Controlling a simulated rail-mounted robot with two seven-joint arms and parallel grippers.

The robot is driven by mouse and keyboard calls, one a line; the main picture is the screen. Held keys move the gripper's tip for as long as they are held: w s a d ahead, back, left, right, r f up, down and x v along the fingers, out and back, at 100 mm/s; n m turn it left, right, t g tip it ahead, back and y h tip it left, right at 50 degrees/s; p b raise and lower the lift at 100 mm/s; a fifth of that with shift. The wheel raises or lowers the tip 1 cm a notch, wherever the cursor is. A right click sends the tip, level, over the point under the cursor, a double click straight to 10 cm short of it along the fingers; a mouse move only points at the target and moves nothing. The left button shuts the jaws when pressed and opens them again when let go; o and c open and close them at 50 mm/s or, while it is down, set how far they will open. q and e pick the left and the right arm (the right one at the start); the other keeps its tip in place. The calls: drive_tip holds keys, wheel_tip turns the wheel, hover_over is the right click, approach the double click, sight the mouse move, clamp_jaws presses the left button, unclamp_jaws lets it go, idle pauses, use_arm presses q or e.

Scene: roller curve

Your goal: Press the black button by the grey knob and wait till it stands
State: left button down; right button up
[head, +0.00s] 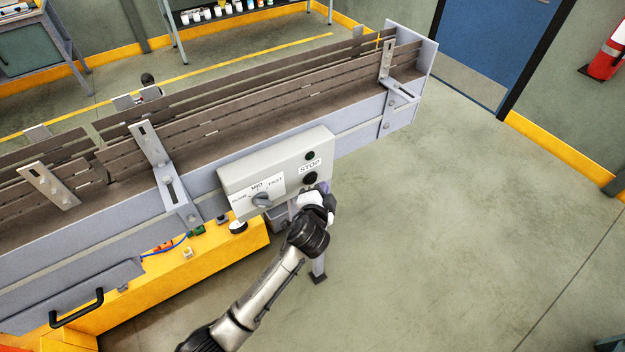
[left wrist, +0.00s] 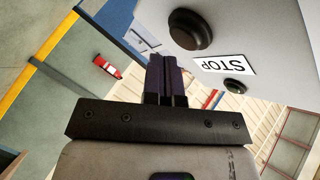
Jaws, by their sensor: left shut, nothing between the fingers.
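A light grey control box (head: 240,180) hangs on the near side of the conveyor. It carries the grey knob (head: 262,199) on a dial marked SLOW, MID and FAST. The black button (head: 309,178) is to the knob's right, below a STOP label (head: 310,167). The button also shows large in the left wrist view (left wrist: 190,31). My left gripper (head: 325,187) is shut and empty, its tips just beside the button at the box's right end. In the left wrist view the closed fingers (left wrist: 165,78) show apart from the button. My right gripper is out of view.
A small dark green round piece (head: 310,155) sits above the STOP label. The conveyor (head: 210,130) has brown slats and metal brackets, with no load visible on it. A yellow base (head: 190,270) stands below left. The floor (head: 470,220) to the right is clear.

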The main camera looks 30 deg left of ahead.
use_arm(q)
drive_tip(key=shift+s+d+p, duration=0.1)
drive_tip(key=shift+s+d, duration=0.35)
drive_tip(key=shift+d, duration=0.25)
drive_tip(key=shift+s+d+p, duration=0.15)
drive_tip(key=shift+s+d, duration=0.3)
drive_tip(key=shift+d, duration=0.25)
drive_tip(key=shift+s+d+p, duration=0.1)
drive_tip(key=shift+s+d, duration=0.35)
drive_tip(key=shift+d, duration=0.25)
